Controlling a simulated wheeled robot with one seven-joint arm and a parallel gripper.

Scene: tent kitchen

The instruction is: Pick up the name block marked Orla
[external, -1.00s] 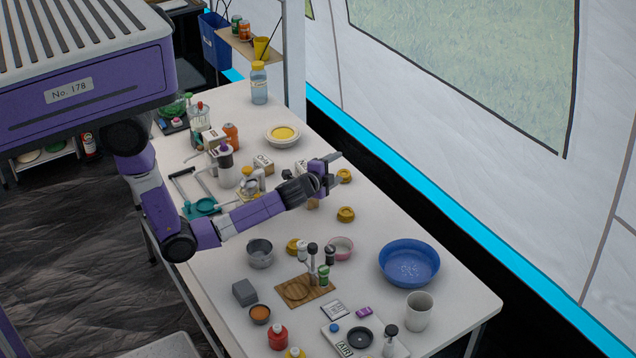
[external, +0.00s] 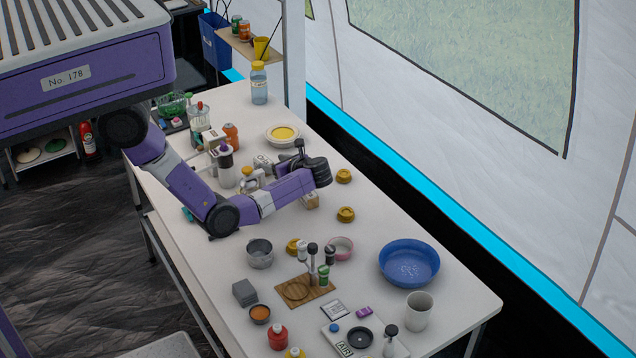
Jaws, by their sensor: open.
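My gripper (external: 287,162) is over the middle of the white table, turned toward the far left. It is open, and my wrist hides part of it. A pale block with dark marks (external: 262,161) stands just left of my gripper; its lettering is too small to read. A wooden block (external: 312,201) stands below my wrist, partly hidden by my arm. I cannot tell which block is marked Orla. I see nothing held in the gripper.
A bowl with yellow contents (external: 283,134) stands behind my gripper. Yellow lids (external: 344,176) lie to the right. A blue basin (external: 409,263) is at the right. The table's far right edge is mostly clear.

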